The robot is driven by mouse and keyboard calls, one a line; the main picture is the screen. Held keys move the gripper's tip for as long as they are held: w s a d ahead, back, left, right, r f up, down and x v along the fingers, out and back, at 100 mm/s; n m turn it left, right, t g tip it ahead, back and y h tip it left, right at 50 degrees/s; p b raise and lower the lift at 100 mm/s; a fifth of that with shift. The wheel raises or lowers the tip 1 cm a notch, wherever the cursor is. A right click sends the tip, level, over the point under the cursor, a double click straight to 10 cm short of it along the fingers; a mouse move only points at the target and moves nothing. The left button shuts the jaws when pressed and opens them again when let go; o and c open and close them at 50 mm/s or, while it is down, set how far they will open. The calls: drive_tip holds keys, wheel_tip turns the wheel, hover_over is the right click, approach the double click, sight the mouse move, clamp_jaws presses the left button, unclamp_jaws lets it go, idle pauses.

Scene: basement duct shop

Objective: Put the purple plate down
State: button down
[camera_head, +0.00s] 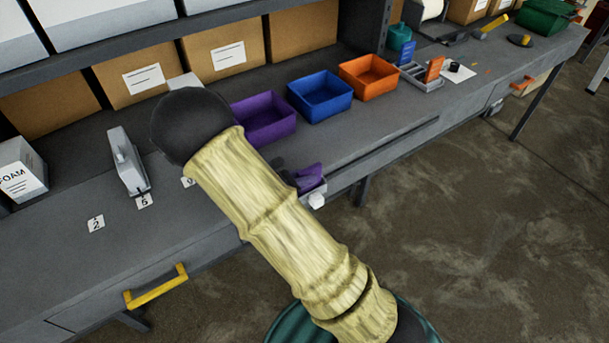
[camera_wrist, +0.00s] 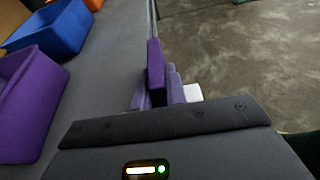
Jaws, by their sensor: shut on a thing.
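The purple plate (camera_wrist: 155,65) stands on edge in front of my gripper (camera_wrist: 157,98) in the wrist view, and my gripper is shut on it. In the head view the purple plate (camera_head: 309,176) shows at the front edge of the bench, partly hidden behind my arm. Paler purple shapes (camera_wrist: 175,84) are close beside and below the plate; whether it touches them I cannot tell. A small white block (camera_wrist: 193,93) is just right of them. The jaw tips are mostly hidden.
A purple bin (camera_head: 263,118), a blue bin (camera_head: 320,94) and an orange bin (camera_head: 368,75) stand in a row on the grey bench (camera_head: 375,130). A grey dispenser (camera_head: 128,162) and number cards lie left of my arm. Open floor is at the right.

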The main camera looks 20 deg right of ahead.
drive_tip(key=c, duration=1.4)
unclamp_jaws()
drive_tip(key=shift+f, duration=0.1)
drive_tip(key=shift+c, duration=0.2)
drive_tip(key=shift+r, duration=0.2)
drive_tip(key=b+v, duration=0.1)
drive_tip(key=v, duration=1.1)
